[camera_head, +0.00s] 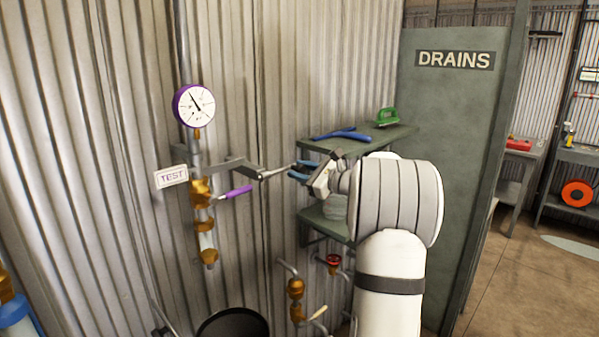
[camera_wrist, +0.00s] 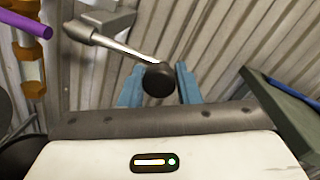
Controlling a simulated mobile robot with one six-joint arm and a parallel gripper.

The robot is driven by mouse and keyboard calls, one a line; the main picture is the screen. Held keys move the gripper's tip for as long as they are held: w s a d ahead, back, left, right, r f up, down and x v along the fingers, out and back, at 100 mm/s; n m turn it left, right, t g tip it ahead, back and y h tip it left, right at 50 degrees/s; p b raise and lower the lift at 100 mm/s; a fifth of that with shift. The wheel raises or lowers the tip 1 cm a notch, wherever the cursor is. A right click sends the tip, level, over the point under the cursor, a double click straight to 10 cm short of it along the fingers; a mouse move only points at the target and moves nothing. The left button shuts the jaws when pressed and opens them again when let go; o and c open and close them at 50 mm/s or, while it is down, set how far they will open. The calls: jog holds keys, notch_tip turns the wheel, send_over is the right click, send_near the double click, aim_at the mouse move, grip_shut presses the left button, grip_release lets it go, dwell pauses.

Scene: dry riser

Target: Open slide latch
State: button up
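The slide latch appears to be the grey metal bracket (camera_head: 238,166) on the corrugated wall, right of the brass pipework. A metal rod (camera_head: 275,172) sticks out of it toward my gripper (camera_head: 298,170). In the wrist view the rod (camera_wrist: 120,46) ends in a round black knob (camera_wrist: 158,80). The gripper looks open. I cannot tell whether the knob lies at the depth of the fingertips.
A pressure gauge (camera_head: 194,105), a TEST sign (camera_head: 171,177) and a purple lever (camera_head: 236,192) are left of the latch. A green shelf (camera_head: 385,137) with a blue tool (camera_head: 342,135) stands close right of my gripper. A black bucket (camera_head: 232,324) is below.

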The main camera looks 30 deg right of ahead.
jog(key=o, duration=0.4)
jog(key=shift+a, duration=0.15)
jog(key=b+v, duration=0.1)
jog(key=v, duration=0.6)
jog(key=shift+s+d+b, duration=0.2)
jog(key=shift+s+b, duration=0.15)
jog(key=shift+b, duration=0.05)
